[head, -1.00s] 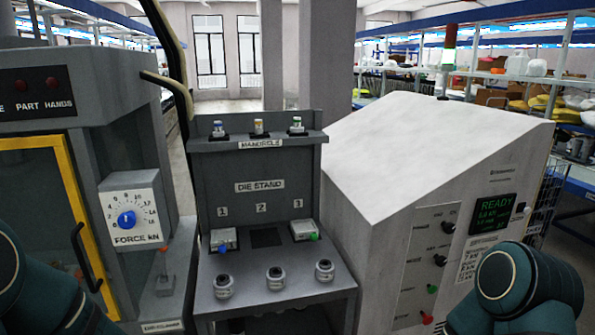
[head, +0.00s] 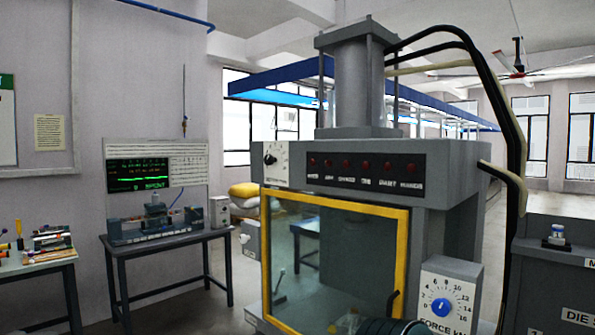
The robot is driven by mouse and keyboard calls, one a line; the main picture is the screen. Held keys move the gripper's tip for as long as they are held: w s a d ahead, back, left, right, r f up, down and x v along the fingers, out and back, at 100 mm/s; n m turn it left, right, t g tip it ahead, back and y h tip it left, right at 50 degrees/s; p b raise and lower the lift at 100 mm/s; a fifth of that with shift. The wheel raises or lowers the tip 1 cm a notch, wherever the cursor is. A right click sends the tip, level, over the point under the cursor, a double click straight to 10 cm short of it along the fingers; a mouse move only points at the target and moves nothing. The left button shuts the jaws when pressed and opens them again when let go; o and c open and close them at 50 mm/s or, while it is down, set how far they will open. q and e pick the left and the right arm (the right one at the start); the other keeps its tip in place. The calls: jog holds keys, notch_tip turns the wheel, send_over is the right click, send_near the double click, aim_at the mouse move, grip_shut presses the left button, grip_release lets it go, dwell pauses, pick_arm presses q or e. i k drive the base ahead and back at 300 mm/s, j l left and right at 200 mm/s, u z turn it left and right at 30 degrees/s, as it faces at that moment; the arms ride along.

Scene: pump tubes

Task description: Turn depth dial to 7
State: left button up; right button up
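A small dial with a black knob (head: 270,159) sits on a white plate at the left end of the press's dark front panel, in the head view. Its scale marks and any label are too small to read, so I cannot tell its setting or whether it is the depth dial. A larger blue dial (head: 441,307) with numbers from 0 to 16 and the label FORCE kN is on the press's lower right front. Neither gripper is in view. Only a dark teal piece of my arm shows at the bottom edge, in front of the press.
The grey press (head: 365,165) has a yellow-framed clear door (head: 335,206) below a row of red lamps. Black hoses (head: 510,110) arch over its right side. The die stand (head: 555,270) is at far right. A bench (head: 165,238) with a green screen stands behind at left.

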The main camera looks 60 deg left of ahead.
aim_at(269, 159)
jog(key=u, duration=2)
jog(key=i+j, duration=0.6)
jog(key=i+j+z, duration=0.25)
jog(key=j, duration=0.15)
jog(key=i+j+z, duration=0.3)
jog(key=k+j, duration=0.1)
